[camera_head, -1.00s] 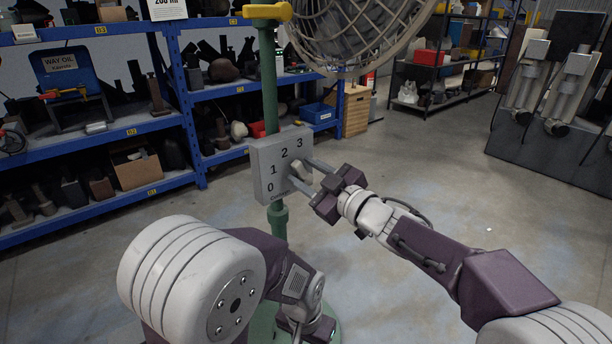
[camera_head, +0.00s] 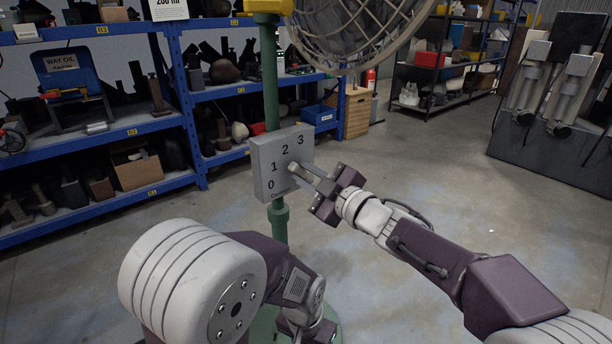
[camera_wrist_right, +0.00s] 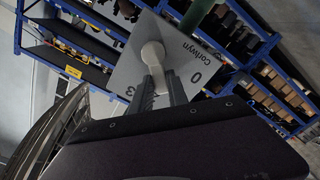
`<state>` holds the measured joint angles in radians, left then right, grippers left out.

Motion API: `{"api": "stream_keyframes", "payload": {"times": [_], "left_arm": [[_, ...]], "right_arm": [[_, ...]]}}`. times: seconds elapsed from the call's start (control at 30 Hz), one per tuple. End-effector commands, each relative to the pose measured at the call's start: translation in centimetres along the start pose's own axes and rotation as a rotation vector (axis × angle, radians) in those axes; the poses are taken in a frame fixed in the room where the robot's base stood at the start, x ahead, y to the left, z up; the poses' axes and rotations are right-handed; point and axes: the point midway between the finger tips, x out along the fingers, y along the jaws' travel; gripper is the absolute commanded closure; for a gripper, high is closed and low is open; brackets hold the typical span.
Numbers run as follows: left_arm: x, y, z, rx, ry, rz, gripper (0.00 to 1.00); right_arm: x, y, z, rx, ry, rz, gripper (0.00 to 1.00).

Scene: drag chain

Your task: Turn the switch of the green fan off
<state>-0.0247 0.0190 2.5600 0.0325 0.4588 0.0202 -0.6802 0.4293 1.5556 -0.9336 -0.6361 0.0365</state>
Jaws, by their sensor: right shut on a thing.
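The green fan has a round wire cage (camera_head: 350,30) on a green pole (camera_head: 271,90). A grey switch box (camera_head: 262,165) on the pole is marked 0, 1, 2 and 3. My right gripper (camera_head: 300,176) is in front of the box's face, its two fingers around the pale switch knob (camera_wrist_right: 153,54). In the right wrist view the fingers (camera_wrist_right: 160,92) are shut on the knob, near the 0 and 3 marks. I cannot tell which number the knob points to. My left arm is at the bottom; its gripper fingers are not seen.
A blue shelf rack (camera_head: 190,110) with tools and bins stands behind the fan to the left. A dark shelf (camera_head: 445,100) and a grey panel with machine parts (camera_head: 550,160) stand at the back right. The floor (camera_head: 420,170) right of the fan is clear.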

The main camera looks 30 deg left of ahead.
Motion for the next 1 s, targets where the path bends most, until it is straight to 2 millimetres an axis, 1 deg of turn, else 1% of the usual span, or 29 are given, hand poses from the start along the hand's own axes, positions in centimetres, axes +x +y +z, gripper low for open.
{"api": "stream_keyframes", "payload": {"times": [0.03,0.4,0.6,0.8,1.0], "left_arm": [[0.7,0.0,0.1,0.0,0.0,0.0,0.64],[3.2,-0.1,0.3,0.0,0.0,0.0,0.64],[4.5,-0.1,0.5,0.0,0.0,0.0,0.64],[5.4,-0.1,0.6,0.0,0.0,0.0,0.64],[5.9,-0.1,0.6,0.0,0.0,0.0,0.64]], "right_arm": [[0.0,-0.5,0.2,-0.041,0.001,-0.001,1.0],[0.0,-1.9,0.6,-0.39,0.001,0.0,1.0],[0.0,-2.4,0.8,-0.551,0.001,-0.001,1.0],[0.0,-2.7,1.0,-0.675,0.001,-0.001,1.0],[0.0,-2.9,1.2,-0.752,0.0,-0.001,1.0]]}}
